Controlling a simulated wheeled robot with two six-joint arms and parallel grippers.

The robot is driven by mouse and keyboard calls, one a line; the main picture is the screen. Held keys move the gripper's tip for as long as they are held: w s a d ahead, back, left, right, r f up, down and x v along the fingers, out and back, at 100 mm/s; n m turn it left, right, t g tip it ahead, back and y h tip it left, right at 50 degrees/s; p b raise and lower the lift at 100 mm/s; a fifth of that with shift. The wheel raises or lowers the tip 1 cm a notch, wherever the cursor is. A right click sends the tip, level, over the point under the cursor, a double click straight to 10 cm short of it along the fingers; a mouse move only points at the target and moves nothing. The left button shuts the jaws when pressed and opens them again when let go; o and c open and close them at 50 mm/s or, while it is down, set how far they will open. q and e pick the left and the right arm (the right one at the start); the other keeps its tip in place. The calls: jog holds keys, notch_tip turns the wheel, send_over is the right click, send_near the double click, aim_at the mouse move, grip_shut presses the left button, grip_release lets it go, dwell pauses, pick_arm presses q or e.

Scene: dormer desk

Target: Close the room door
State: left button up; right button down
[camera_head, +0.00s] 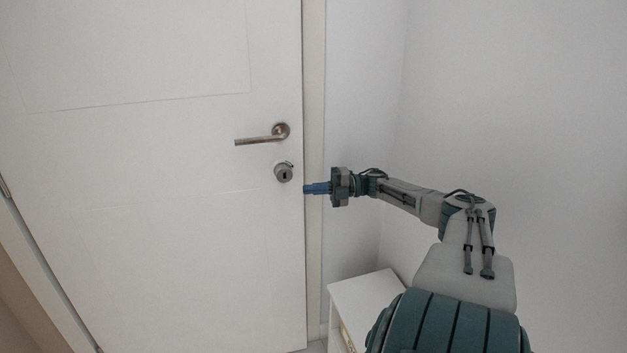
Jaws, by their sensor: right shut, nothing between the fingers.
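The white room door (150,150) fills the left of the head view, with its hinge side at the left. Its metal lever handle (262,136) and round lock (284,172) are near its right edge. A pale upright strip (314,90) runs along that edge; I cannot tell whether it is the door's thickness or the frame, nor whether the door is fully shut. My right gripper (305,188) is shut and empty. Its blue fingertips point left at the door's right edge, just below and right of the lock. Contact cannot be made out. My left gripper is out of view.
A small white cabinet (362,300) stands low beside the door, partly hidden by my right arm. A plain white wall (530,100) fills the right side. A strip of frame (35,285) runs along the door's left edge.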

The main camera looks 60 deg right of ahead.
jog(key=shift+w+d, duration=0.2)
jog(key=shift+d, duration=0.05)
jog(key=shift+r, duration=0.1)
